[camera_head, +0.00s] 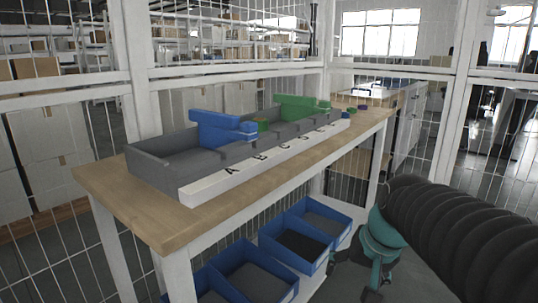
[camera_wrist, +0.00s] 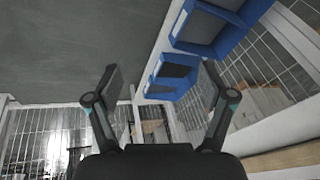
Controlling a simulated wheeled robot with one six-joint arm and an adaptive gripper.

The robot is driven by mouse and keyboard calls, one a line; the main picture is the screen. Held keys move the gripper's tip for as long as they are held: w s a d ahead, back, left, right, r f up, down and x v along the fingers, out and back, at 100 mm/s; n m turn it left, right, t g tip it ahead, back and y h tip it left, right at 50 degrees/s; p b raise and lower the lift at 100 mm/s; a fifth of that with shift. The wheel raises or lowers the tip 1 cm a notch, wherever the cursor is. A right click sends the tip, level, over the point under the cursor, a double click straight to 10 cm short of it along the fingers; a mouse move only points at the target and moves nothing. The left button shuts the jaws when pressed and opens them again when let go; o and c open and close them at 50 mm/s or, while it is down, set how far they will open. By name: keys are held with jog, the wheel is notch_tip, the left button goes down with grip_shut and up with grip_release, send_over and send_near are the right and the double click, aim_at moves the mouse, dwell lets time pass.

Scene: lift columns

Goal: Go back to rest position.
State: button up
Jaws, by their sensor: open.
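My gripper (camera_head: 362,272) is at the lower right of the head view, in front of the lower shelf of blue bins and below the table top. In the wrist view my gripper (camera_wrist: 160,85) has its two fingers spread wide apart, with nothing between them. My black ribbed arm comes in from the right of the head view and hides part of the floor and fence there.
A wooden table (camera_head: 165,226) holds a grey tray (camera_head: 170,172) with blue and green parts and a lettered white strip (camera_head: 215,183). White wire fencing (camera_head: 462,150) surrounds the table.

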jog(key=s+f+n+t+h, duration=0.1)
jog(key=s+f+n, duration=0.2)
jog(key=s, duration=0.8)
jog(key=shift+s+f, duration=0.25)
jog(key=shift+s, duration=0.1)
jog(key=shift+a, duration=0.15)
